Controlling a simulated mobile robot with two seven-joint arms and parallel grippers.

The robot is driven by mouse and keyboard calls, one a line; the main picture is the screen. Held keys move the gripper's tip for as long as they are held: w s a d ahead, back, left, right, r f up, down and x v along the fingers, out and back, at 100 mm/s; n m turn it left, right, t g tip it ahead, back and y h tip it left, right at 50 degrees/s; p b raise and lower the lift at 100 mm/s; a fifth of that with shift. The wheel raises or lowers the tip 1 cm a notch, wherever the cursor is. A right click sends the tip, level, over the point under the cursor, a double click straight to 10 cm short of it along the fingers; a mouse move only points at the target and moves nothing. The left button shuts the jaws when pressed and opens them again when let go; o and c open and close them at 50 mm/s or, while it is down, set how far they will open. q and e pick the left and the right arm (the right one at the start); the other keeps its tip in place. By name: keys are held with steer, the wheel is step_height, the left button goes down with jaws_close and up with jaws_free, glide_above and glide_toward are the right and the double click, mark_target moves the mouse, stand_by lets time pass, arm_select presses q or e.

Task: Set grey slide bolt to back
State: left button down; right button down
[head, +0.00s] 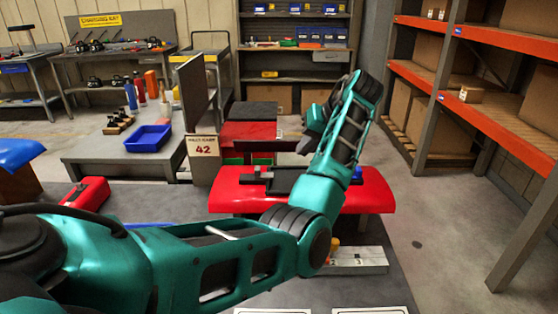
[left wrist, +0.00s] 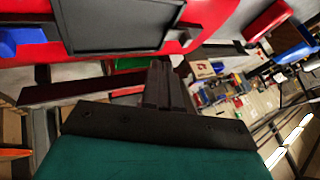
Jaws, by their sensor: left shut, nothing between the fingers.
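A light grey plate with pale markings (head: 360,258) lies low beside a yellow-orange knob (head: 334,243) in the head view. It may be the grey slide bolt, but my arm partly covers it and I cannot tell its setting. My left arm reaches over the red bodywork (head: 228,203). My left gripper (head: 304,147) is small and dark there. In the left wrist view its fingers (left wrist: 165,85) are together and empty, apart from the red bodywork (left wrist: 215,15) and its dark grey tray (left wrist: 115,25). My right gripper is not in view.
A blue block (left wrist: 20,42) sits beside the tray. A bench with a blue bin (head: 148,138) stands at the left, by a sign marked 42 (head: 203,146). Orange shelving (head: 480,118) stands at the right. The floor before it is clear.

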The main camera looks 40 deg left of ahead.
arm_select(q)
glide_toward(263, 173)
steer(key=f, duration=0.1)
steer(key=w+f, duration=0.1)
steer(key=f, duration=0.1)
steer(key=w+f, duration=0.1)
steer(key=shift+f, duration=0.2)
steer(key=shift+s+a+p, duration=0.2)
steer(key=shift+s+a, duration=0.4)
steer(key=shift+a, duration=0.25)
steer(key=shift+s+a+p, duration=0.2)
steer(key=shift+s+a, duration=0.45)
steer(key=shift+a, duration=0.15)
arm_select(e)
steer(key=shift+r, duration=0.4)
arm_select(q)
steer(key=shift+w+f, duration=0.1)
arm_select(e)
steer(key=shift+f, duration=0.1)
